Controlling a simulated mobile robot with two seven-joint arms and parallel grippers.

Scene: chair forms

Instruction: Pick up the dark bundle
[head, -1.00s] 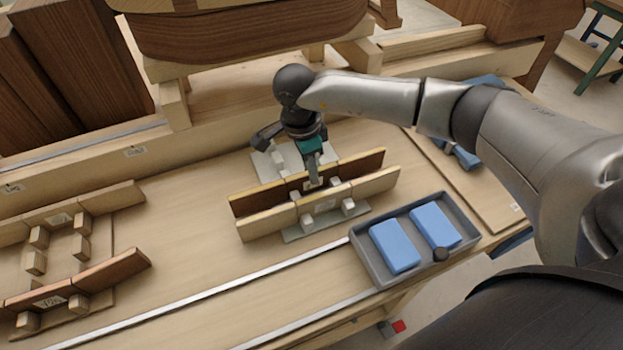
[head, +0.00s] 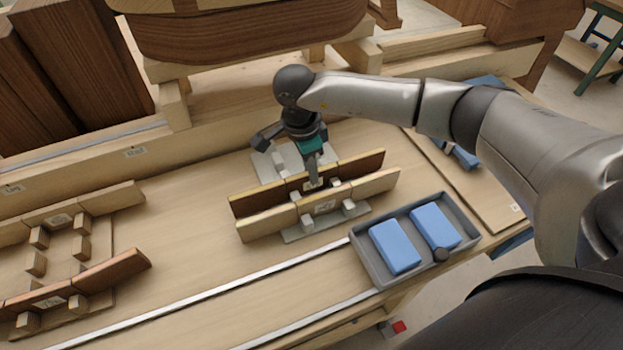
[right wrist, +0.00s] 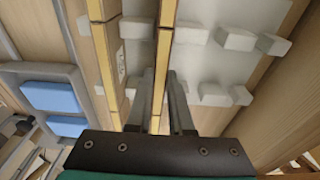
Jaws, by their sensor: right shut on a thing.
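The dark bundle (head: 261,199) is a long dark brown row of slats. It stands on edge in a pale pegged rack (head: 296,234) in the middle of the bench. My right gripper (head: 314,182) reaches down onto its middle from above and is shut on it. In the right wrist view, the gripper fingers (right wrist: 163,105) lie on either side of the bundle's yellowish top edge (right wrist: 164,50). The bundle is still between the rack's pegs. A lighter bundle (head: 270,220) stands parallel in front of it, apart from the fingers. My left gripper is out of view.
A grey tray (head: 365,266) with two blue blocks (head: 396,246) lies to the right, near the front edge. Another rack with a light bundle (head: 70,213) and a brown bundle (head: 112,272) is at left. A large wooden form (head: 240,30) stands behind.

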